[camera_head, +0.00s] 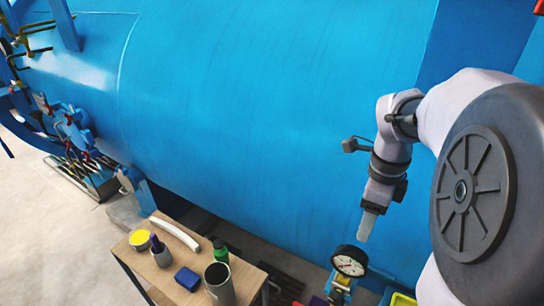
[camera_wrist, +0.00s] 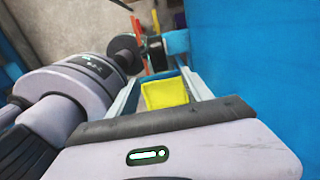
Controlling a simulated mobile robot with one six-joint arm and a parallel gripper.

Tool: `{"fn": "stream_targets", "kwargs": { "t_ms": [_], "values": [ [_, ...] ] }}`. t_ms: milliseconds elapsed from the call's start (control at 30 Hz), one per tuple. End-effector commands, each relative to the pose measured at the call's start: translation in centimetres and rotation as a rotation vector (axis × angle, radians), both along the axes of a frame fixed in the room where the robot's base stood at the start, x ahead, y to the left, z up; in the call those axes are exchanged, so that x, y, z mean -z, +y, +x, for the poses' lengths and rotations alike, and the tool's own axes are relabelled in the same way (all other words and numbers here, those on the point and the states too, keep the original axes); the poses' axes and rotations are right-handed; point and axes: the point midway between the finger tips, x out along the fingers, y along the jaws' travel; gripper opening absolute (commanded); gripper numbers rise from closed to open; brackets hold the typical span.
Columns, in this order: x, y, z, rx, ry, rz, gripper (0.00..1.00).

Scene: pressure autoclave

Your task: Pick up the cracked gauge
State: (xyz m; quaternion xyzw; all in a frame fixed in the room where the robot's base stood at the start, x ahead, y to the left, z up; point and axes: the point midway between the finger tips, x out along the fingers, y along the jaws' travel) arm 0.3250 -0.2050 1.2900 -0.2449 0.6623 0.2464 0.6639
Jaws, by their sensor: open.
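A round gauge (camera_head: 349,261) with a black rim and a white dial shows low in the head view, right of centre. It sits on a blue fitting in front of the large blue vessel (camera_head: 270,110). I cannot make out a crack at this size. My gripper (camera_head: 366,228) points down just above the gauge and slightly to its right, apart from it. In the wrist view my gripper (camera_wrist: 160,76) has its two grey fingers spread with nothing held. A yellow bin (camera_wrist: 165,94) shows beyond and between them. I cannot clearly pick out the gauge in the wrist view.
A wooden table (camera_head: 135,262) at the lower left holds a yellow-topped tub (camera_head: 140,240), a blue box (camera_head: 187,279), a green bottle (camera_head: 220,252), a grey cup (camera_head: 218,287) and a white curved tube (camera_head: 175,233). The vessel wall stands close behind my gripper.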

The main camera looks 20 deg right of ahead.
Motion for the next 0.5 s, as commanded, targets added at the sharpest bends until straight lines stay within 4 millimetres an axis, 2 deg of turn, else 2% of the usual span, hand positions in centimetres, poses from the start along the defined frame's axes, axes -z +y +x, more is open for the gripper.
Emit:
{"fn": "stream_targets", "kwargs": {
  "t_ms": [300, 400, 500],
  "values": [
    [9.1, 0.0, -0.1, 0.005, 0.006, 0.003, 0.58],
    [11.1, 0.0, 0.0, 0.005, 0.003, 0.002, 0.58],
    [12.1, 0.1, 0.0, 0.004, 0.003, 0.001, 0.58]
  ]
}}
